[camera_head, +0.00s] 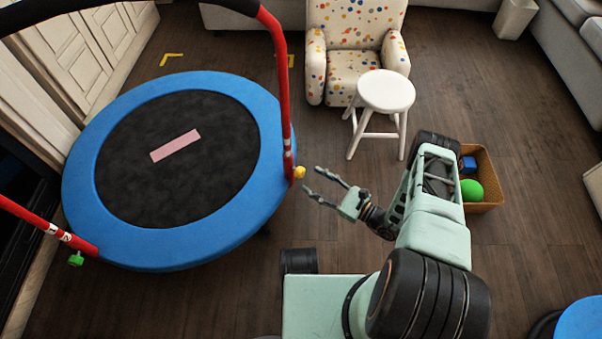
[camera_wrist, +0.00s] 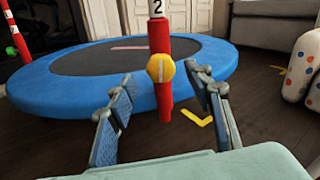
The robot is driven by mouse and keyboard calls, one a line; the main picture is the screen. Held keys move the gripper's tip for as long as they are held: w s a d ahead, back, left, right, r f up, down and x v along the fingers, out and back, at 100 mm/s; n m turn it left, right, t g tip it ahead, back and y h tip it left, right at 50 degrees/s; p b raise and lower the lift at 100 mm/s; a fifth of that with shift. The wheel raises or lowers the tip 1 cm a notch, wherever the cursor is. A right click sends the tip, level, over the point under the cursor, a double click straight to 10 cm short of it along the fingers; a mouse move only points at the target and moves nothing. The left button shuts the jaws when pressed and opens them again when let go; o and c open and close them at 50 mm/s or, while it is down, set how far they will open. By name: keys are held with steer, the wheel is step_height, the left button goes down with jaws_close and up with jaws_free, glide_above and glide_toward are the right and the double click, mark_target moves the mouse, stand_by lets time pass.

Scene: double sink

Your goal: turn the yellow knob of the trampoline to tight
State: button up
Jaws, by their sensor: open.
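The trampoline (camera_head: 85,185) has a blue padded rim, a black mat and red posts. The yellow knob (camera_head: 299,172) sits low on the red post at its right side. In the wrist view the yellow knob (camera_wrist: 160,68) is round with a pale, near-upright line across its face, below a white label reading 2. My gripper (camera_head: 311,182) is open and empty, just right of the knob, its fingers pointing at it. In the wrist view my gripper (camera_wrist: 160,84) has one finger on each side of the knob's line, apart from it. No tight marking is readable.
A green knob (camera_head: 75,259) is on the left red post. A white stool (camera_head: 385,92) and a dotted armchair (camera_head: 355,50) stand behind my arm. A basket (camera_head: 484,195) with a green ball (camera_head: 471,190) is at right. Floor between stool and trampoline is clear.

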mark_target(303, 174)
steer(key=b+x, duration=0.1)
steer(key=x, duration=0.5)
steer(key=shift+w, duration=0.1)
steer(key=shift+c, duration=0.4)
steer(key=c, duration=1.1)
